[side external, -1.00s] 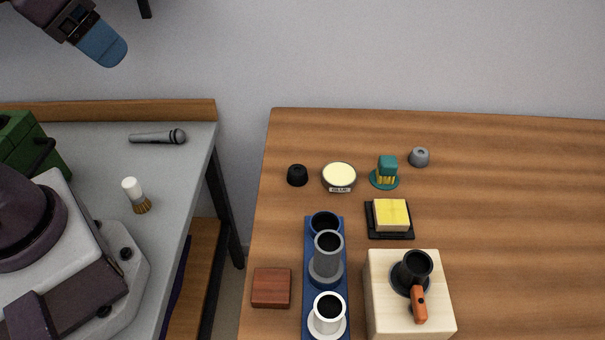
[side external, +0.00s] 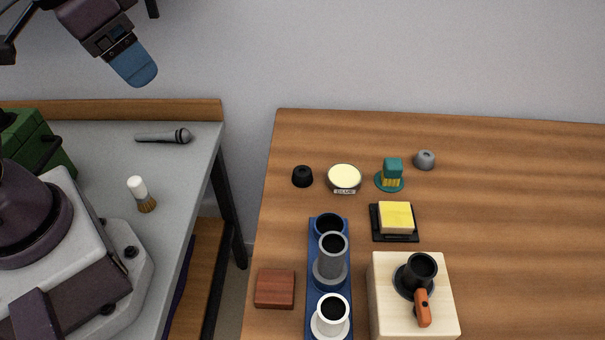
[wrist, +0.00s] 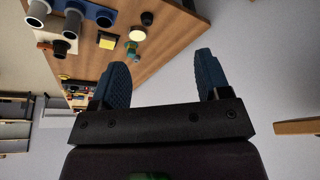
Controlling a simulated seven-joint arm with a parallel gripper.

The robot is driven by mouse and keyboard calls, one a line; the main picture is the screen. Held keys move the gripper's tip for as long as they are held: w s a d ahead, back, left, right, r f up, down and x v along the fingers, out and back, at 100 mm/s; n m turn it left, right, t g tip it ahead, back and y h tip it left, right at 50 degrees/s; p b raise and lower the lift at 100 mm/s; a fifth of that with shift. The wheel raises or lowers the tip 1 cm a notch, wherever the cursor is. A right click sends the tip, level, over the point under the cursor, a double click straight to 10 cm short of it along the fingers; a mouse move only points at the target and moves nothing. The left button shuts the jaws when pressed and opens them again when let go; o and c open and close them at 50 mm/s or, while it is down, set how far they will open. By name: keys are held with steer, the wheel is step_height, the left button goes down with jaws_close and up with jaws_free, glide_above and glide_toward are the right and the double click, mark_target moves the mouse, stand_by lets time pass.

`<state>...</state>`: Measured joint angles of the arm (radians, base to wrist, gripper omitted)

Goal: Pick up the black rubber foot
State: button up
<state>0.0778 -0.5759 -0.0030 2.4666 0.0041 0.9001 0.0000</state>
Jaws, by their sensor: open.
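The black rubber foot (side external: 302,176) is a small dark dome on the wooden table, near its left edge and just left of the glue tin (side external: 344,178). In the wrist view a small dark spot (wrist: 147,18) beside the pale tin looks like the same foot. My gripper (side external: 142,72) is high at the upper left, above and far from the foot. In the wrist view my gripper (wrist: 163,70) has its two blue fingers wide apart with nothing between them.
A grey foot (side external: 425,160), a teal brush (side external: 391,171) and a yellow sponge on a black tray (side external: 396,218) lie to the right. A blue rack (side external: 315,262) of cups and a wooden block (side external: 382,312) stand in front. The table's right side is clear.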

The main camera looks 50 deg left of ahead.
steer(key=w+d+f+m+g+y, duration=0.2)
steer(key=w+d+f+m+g, duration=0.2)
steer(key=w+d+f+m, duration=0.45)
steer(key=m+y, duration=0.3)
steer(key=m, duration=0.5)
glide_toward(303, 171)
steer(key=x, duration=0.4)
steer(key=shift+s+d+f, duration=0.2)
steer(key=shift+s+d, duration=0.05)
steer(key=x, duration=0.5)
steer(key=shift+w+a, duration=0.2)
steer(key=shift+a, duration=0.15)
steer(key=shift+r, duration=0.1)
steer(key=c, duration=0.9)
